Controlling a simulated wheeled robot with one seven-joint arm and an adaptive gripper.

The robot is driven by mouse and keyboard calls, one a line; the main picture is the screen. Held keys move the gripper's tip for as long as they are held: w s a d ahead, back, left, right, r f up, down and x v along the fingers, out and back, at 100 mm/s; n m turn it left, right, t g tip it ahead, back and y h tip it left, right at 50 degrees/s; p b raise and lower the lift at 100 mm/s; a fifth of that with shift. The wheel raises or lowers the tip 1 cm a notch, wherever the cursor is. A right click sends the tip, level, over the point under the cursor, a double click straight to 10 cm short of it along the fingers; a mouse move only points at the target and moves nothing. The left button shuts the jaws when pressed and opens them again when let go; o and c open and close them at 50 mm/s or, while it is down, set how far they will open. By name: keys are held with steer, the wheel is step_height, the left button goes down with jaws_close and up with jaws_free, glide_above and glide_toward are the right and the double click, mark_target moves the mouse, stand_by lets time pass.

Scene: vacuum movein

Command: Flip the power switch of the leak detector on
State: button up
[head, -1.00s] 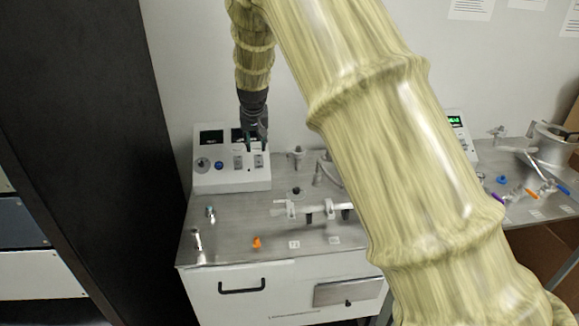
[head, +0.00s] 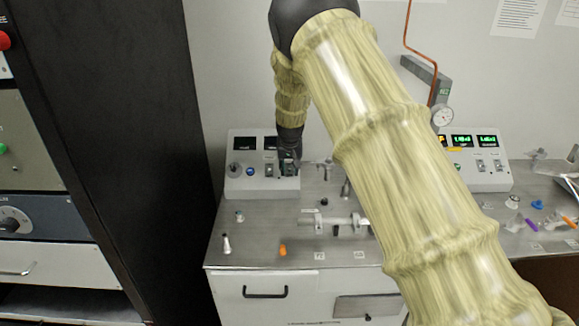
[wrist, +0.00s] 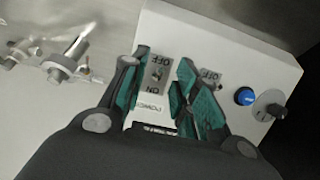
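The leak detector's white control box (head: 262,184) stands on a steel-topped cabinet at the left in the head view. Its displays (head: 244,143) are dark. The power switch (wrist: 158,73), a small toggle with OFF and ON labels and a POWER label (wrist: 152,104), shows in the wrist view. My gripper (wrist: 163,92) has its teal-padded fingers open, one on each side of this switch, with a gap around it. Which way the toggle leans is hard to tell. In the head view my gripper (head: 289,166) is at the box's right end and hides the switch.
A second toggle (wrist: 218,87) lies close beside the right finger, then a blue button (wrist: 244,96) and a dark knob (wrist: 269,104). Metal valve fittings (head: 335,221) stand on the cabinet top. A dark rack (head: 130,130) rises at the left.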

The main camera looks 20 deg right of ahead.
steer(key=shift+w+d+f, duration=0.1)
steer(key=shift+w+f, duration=0.05)
steer(key=shift+f, duration=0.3)
jaws_close()
